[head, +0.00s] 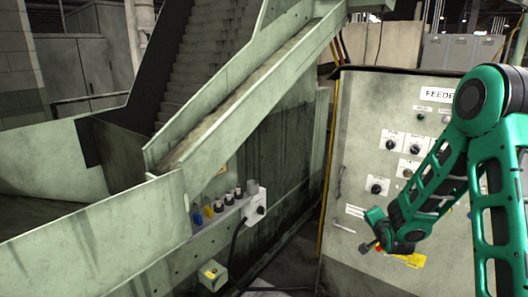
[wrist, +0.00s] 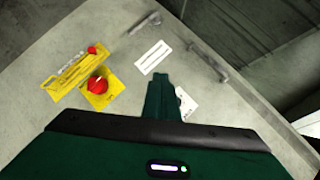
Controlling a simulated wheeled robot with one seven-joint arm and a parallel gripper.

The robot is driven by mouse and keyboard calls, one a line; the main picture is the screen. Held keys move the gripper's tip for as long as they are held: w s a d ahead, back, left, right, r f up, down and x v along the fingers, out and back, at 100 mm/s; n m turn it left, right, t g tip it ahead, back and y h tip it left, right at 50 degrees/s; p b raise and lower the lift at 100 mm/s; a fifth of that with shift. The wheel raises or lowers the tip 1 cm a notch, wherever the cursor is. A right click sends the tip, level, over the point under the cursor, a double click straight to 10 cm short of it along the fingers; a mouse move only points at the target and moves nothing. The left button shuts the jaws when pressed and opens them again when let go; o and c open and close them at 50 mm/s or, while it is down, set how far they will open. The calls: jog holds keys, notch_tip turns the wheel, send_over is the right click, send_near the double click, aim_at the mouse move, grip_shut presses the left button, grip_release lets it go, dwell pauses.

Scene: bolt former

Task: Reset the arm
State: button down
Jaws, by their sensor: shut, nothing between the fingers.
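My green arm comes in from the right in the head view, bent at the elbow, in front of the feeder cabinet (head: 352,120). The cabinet panel (wrist: 120,45) fills much of that view. A red knob on a yellow plate (wrist: 97,86) sits left of the fingers. I cannot tell whether the fingers touch the panel.
The cabinet carries several black knobs (head: 376,186) and a door handle (head: 338,182). A pale green conveyor chute (head: 245,85) slopes down at the left to a bin wall (head: 100,235). A small box with a yellow button (head: 213,273) stands low. A narrow floor gap lies between machine and cabinet.

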jog(key=s+d+r+n+g+h, duration=0.15)
jog(key=s+d+r+g, duration=0.25)
jog(key=s, duration=0.6)
jog(key=s+d+r+n+g, duration=0.3)
jog(key=s+d+r, duration=0.1)
jog(key=s, duration=0.6)
jog(key=s+a+r+n+g+y, duration=0.1)
jog(key=s+a+r+g+y, duration=0.1)
jog(key=s, duration=1.1)
jog(key=s+a+r+n+g+y, duration=0.1)
jog(key=s+a+r+g, duration=0.1)
jog(key=s, duration=1.2)
jog(key=shift+s+a+r+n+g+y, duration=0.25)
jog(key=shift+a+n+g+y, duration=0.1)
jog(key=shift+a+g, duration=0.45)
jog(key=shift+d, duration=0.1)
jog(key=shift+w+f, duration=0.3)
jog(key=shift+w, duration=0.35)
